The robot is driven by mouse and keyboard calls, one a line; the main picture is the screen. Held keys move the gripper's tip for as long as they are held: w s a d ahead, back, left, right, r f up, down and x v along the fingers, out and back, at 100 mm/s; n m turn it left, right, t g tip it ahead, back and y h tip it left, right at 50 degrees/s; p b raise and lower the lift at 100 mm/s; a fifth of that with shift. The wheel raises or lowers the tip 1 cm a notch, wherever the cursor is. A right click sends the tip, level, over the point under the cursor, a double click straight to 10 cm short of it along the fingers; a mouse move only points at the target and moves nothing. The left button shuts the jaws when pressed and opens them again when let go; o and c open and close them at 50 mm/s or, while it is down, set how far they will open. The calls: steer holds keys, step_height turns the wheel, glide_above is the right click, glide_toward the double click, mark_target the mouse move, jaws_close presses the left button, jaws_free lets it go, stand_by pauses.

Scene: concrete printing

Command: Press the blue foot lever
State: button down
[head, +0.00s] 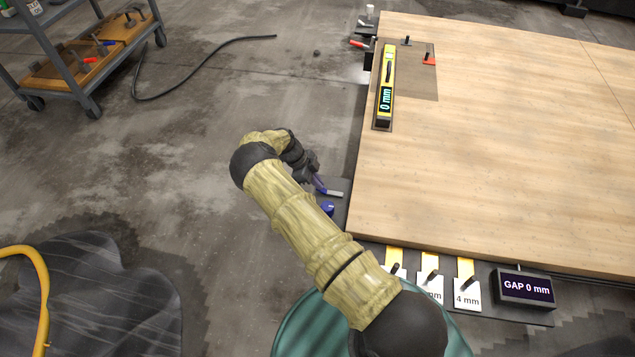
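A blue part (327,208), which looks like the foot lever, sits low beside the left edge of the wooden board, near its front corner. A slim blue-purple piece (320,185) lies just above it in the picture, with a light grey flat end to its right. I cannot tell whether that piece belongs to the lever or is a separate tool. My gripper (314,172) is at the upper end of the slim piece, with my arm reaching from the lower right. The fingers are dark and small, and I cannot tell whether they are open, shut or touching it.
The large wooden board (500,150) fills the right and carries a yellow level (386,85) reading 0 mm. Labelled tags (467,294) and a "GAP 0 mm" display (526,288) line its front.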

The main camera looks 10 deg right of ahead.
steer(key=shift+w+a+f, duration=0.1)
steer(key=shift+a+f, duration=0.25)
steer(key=shift+a, duration=0.1)
steer(key=shift+r, duration=0.1)
steer(key=shift+w+a+r, duration=0.1)
steer(key=shift+a+r, duration=0.1)
steer(key=p+v, duration=0.7)
steer(key=v, duration=0.9)
steer(key=shift+d+r, duration=0.2)
steer(key=shift+r, duration=0.4)
